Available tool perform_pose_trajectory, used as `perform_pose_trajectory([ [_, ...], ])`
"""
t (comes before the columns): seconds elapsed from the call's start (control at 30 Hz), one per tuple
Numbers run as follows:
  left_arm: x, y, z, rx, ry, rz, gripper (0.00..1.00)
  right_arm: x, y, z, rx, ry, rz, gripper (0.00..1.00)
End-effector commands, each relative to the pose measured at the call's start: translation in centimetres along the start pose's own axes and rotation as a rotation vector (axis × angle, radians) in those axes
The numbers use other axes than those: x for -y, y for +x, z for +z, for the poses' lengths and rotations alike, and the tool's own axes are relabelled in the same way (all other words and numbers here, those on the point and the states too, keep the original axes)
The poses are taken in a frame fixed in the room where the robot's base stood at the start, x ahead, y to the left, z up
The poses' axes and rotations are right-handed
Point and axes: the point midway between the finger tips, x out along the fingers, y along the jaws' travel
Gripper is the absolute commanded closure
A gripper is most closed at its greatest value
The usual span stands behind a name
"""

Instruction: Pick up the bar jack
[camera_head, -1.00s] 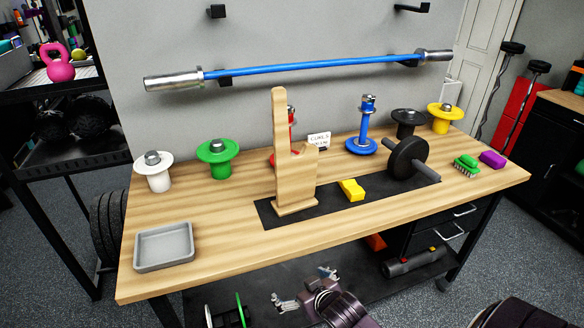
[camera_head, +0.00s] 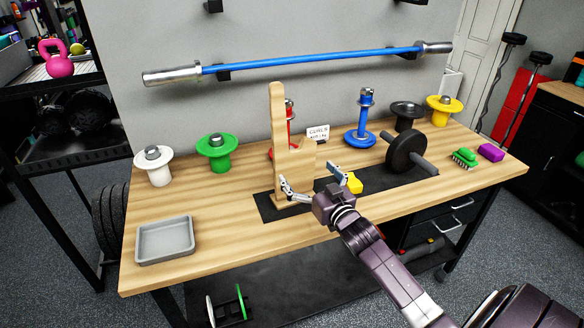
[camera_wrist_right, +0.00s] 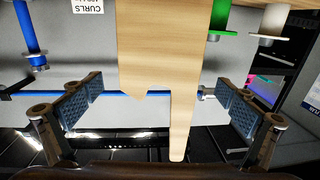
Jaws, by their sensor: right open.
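The bar jack, a tall light-wood upright with a notched lower step (camera_head: 279,125), stands upright on a dark mat (camera_head: 400,183) on the workbench. My right gripper (camera_head: 312,182) is open in front of its lower part, one finger toward each side. In the right wrist view the wooden jack (camera_wrist_right: 163,50) fills the middle, between the open fingers of my right gripper (camera_wrist_right: 160,92), with gaps on both sides and no grip on it. The jack's lower right part is partly hidden by the gripper in the head view. My left gripper is not in view.
A dumbbell-like black plate on a bar (camera_head: 405,153), blue spool (camera_head: 361,137) and small sign (camera_head: 318,132) stand nearby. A grey tray (camera_head: 165,254) is at front left. A blue bar (camera_head: 310,62) hangs on the wall.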

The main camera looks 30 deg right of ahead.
Motion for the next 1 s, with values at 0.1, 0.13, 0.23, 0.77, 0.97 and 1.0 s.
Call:
perform_pose_trajectory([
  [0.1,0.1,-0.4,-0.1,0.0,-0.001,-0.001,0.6,0.0,1.4,-0.2,-0.002,0.001,0.0,0.0],
  [0.13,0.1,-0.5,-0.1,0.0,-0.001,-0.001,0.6,0.0,1.7,-0.2,-0.002,0.001,0.0,0.0],
  [0.23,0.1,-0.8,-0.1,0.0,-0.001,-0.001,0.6,0.0,2.5,-0.2,-0.001,0.001,0.0,0.0],
  [0.77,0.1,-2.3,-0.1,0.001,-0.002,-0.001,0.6,0.1,7.3,0.0,0.001,0.0,0.0,0.0],
  [0.97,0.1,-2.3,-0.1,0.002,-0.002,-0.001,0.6,0.1,7.2,0.1,0.001,-0.001,0.0,0.01],
  [1.0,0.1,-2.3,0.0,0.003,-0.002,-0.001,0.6,0.1,7.2,0.0,0.001,-0.001,0.0,0.06],
])
